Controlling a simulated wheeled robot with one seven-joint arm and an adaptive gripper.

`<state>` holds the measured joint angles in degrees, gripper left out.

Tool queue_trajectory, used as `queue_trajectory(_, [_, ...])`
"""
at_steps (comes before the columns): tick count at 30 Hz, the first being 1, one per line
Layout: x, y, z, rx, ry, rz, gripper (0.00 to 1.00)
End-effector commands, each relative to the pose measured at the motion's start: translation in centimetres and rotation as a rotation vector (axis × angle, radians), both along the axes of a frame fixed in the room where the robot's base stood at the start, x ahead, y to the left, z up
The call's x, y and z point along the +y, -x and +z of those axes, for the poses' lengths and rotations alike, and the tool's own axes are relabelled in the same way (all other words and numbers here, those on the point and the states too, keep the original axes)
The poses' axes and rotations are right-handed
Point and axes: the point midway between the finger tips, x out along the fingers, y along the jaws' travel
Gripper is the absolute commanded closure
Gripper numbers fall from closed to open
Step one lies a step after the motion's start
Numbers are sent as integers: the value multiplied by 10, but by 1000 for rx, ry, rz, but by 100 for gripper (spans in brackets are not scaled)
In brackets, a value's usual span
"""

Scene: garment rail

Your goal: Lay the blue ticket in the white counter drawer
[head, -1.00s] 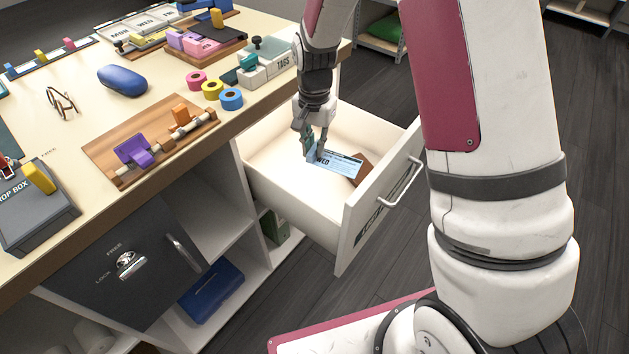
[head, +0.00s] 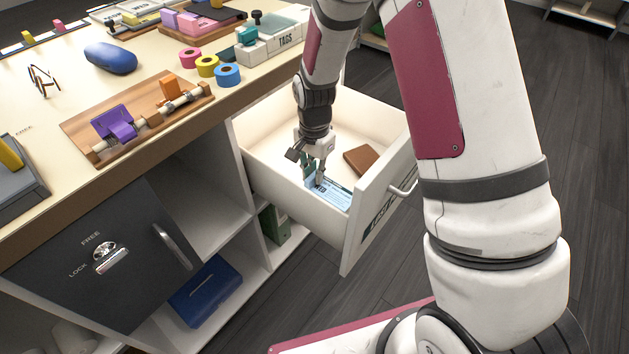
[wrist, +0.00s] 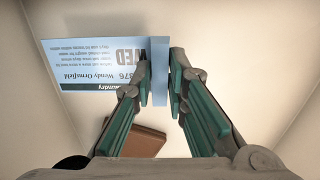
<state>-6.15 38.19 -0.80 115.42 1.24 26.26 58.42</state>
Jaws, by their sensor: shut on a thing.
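The blue ticket (head: 330,189) is in my gripper (head: 316,180), inside the open white counter drawer (head: 262,165). In the wrist view the ticket (wrist: 90,68) extends to the left of the fingertips, with black print such as "MED" on it. My gripper (wrist: 161,80) is shut on a folded-up part of the ticket between its green-padded fingers. The ticket is low in the drawer, near its front-left side; I cannot tell whether it touches the floor.
A brown wallet-like item (head: 361,159) lies in the drawer, and it also shows in the wrist view (wrist: 140,141). The drawer's front panel with its handle (head: 403,187) stands to the right. The counter (head: 190,115) holds tape rolls, a wooden rack and a tag box.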

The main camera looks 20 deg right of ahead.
Motion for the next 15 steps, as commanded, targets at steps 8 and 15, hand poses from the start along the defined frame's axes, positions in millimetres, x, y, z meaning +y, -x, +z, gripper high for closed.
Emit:
queue_trajectory(8, [0, 0, -34, 2, 0, 0, 97])
queue_trajectory(15, [0, 0, -34, 1, 1, 0, 97])
